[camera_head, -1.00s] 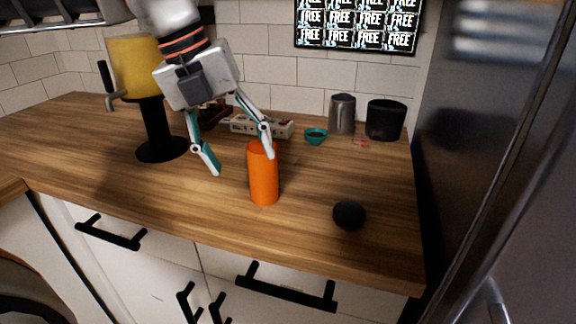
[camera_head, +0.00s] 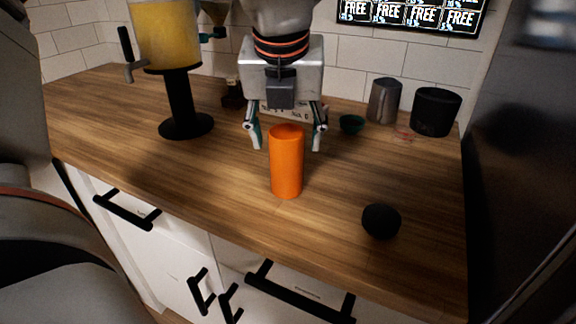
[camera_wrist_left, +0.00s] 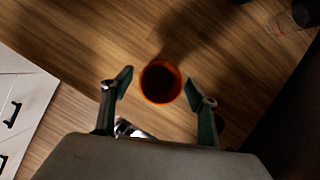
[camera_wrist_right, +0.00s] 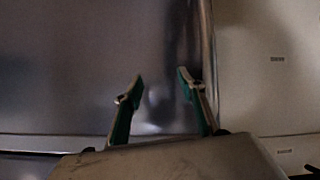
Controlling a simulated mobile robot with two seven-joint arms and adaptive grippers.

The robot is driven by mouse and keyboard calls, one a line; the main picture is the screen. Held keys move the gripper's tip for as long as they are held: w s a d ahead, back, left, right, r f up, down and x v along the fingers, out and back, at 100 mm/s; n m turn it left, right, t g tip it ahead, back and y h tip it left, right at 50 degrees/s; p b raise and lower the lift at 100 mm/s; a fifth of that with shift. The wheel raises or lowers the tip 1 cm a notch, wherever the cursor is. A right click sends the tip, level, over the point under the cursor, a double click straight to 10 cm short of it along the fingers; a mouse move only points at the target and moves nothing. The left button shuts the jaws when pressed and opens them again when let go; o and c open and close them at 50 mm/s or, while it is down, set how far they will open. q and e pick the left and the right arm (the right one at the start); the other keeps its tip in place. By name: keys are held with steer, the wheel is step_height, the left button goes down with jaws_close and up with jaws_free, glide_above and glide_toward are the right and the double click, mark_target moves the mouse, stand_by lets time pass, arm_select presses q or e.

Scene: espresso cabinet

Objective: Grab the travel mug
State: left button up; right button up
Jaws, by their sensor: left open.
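The travel mug is an orange cylinder (camera_head: 286,170) standing upright on the wooden counter, in the middle of the head view. My left gripper (camera_head: 286,147) is open at the mug's upper part, with one finger out to each side and a gap to the mug. In the left wrist view, the mug's round rim and dark inside (camera_wrist_left: 160,82) lie between the spread fingertips (camera_wrist_left: 158,79). Nothing is held. My right gripper (camera_wrist_right: 160,75) shows only in its own wrist view, open and empty in front of a grey surface.
A dispenser with yellow liquid (camera_head: 182,105) stands to the mug's left. A black round object (camera_head: 381,221) lies to the right near the front edge. Counter around the mug is clear.

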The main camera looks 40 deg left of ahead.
arm_select(q)
steer(key=shift+w+a+f, duration=0.15)
steer(key=shift+w+f, duration=0.05)
steer(key=shift+f, duration=0.3)
jaws_close()
steer(key=shift+r, duration=0.1)
